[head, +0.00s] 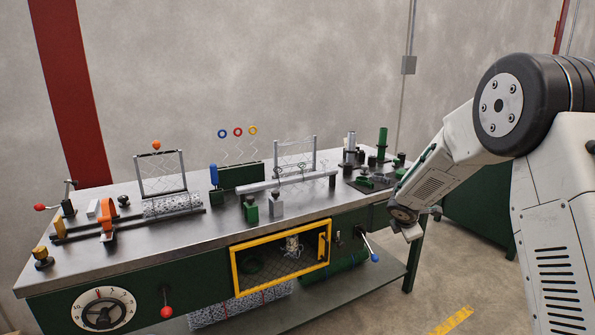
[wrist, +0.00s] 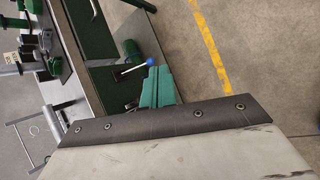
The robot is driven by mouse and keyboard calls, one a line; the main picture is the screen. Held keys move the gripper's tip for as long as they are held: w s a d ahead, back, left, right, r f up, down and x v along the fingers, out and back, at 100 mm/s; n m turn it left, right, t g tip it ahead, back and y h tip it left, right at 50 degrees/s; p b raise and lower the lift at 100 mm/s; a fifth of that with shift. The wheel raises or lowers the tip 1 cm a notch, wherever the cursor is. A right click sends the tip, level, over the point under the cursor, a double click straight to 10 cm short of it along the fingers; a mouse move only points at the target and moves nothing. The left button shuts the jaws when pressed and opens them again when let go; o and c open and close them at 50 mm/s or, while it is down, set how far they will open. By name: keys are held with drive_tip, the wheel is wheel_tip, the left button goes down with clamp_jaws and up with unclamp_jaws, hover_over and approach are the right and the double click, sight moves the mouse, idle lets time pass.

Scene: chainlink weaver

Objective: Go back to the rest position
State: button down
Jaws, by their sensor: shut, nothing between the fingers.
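My gripper (wrist: 157,82) shows in the wrist view as two teal fingers lying together, shut with nothing between them. In the head view my arm reaches in from the right, and its end (head: 411,231) hangs low by the right end of the workbench (head: 190,236). The fingers are hard to make out there. The wrist view looks down past the fingers at the bench edge and the floor. A lever with a blue ball (head: 375,257) is on the bench front, left of the arm's end; its ball (wrist: 152,61) appears just beyond the fingers.
The bench top holds wire frames, an orange clamp (head: 106,217), a red-ended crank (head: 40,207) and green posts (head: 382,142). A yellow-framed window (head: 235,272) and a dial (head: 103,309) are on its front. Open floor (head: 455,265) with yellow marking lies right.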

drive_tip(key=s+d+r+m+g+h, duration=0.1)
drive_tip(key=s+r+m, duration=0.2)
drive_tip(key=s, duration=0.2)
drive_tip(key=s+d+r+m+g, duration=0.1)
drive_tip(key=s+r+m, duration=0.2)
drive_tip(key=s, duration=0.3)
drive_tip(key=s+a+r+m+g+y, duration=0.1)
drive_tip(key=s+a+r+m, duration=0.2)
drive_tip(key=s, duration=1)
drive_tip(key=s+a+r+m+g+y, duration=0.1)
drive_tip(key=s+r+m, duration=0.4)
drive_tip(key=s, duration=0.9)
drive_tip(key=s+a+r+m+g+y, duration=0.1)
drive_tip(key=s+a+r+m+y, duration=0.2)
drive_tip(key=s, duration=1)
drive_tip(key=a+r+m, duration=0.1)
drive_tip(key=a+m, duration=0.1)
drive_tip(key=shift+s+a+r+m, duration=0.15)
drive_tip(key=shift+s+a+m, duration=0.15)
drive_tip(key=shift+a, duration=0.1)
drive_tip(key=shift+w, duration=0.15)
